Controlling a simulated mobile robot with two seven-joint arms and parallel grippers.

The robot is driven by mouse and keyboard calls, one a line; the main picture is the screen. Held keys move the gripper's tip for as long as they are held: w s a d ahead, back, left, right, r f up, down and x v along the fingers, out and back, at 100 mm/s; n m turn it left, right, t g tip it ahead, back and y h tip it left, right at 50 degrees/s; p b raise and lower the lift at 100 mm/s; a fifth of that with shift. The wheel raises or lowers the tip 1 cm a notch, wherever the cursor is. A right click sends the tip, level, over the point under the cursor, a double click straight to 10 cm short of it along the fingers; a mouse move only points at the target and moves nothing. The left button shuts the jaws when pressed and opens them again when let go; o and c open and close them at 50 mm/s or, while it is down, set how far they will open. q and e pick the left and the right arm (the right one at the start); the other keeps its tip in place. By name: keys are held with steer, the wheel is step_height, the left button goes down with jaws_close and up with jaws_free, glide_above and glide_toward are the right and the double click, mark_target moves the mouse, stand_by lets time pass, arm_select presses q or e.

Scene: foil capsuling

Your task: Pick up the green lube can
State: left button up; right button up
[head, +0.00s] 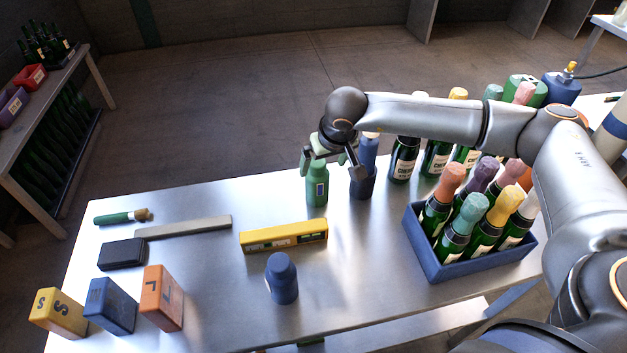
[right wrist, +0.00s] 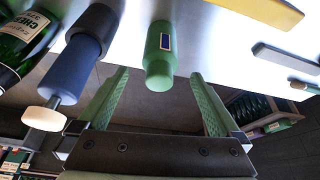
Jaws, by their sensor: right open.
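The green lube can (head: 317,186) stands upright near the far edge of the metal table, with a small dark label on its side. It also shows in the right wrist view (right wrist: 160,58), between the fingers' lines and just beyond the tips. My right gripper (head: 333,165) is open and empty at the can, its jaws spread to either side; it also shows in the right wrist view (right wrist: 160,85). In the head view one finger covers part of the can's top. My left gripper is not in view.
A blue-handled tool in a dark holder (head: 363,183) stands close right of the can. A yellow level (head: 284,236) and blue bottle (head: 282,279) are nearer. A blue crate (head: 452,266) of foiled bottles sits right. Lettered blocks (head: 162,298) stand at left.

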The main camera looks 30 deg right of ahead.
mark_target(317, 180)
steer(key=p+x, duration=0.1)
steer(key=x, duration=0.9)
steer(key=shift+s+f, duration=0.15)
jaws_close()
stand_by(0.6)
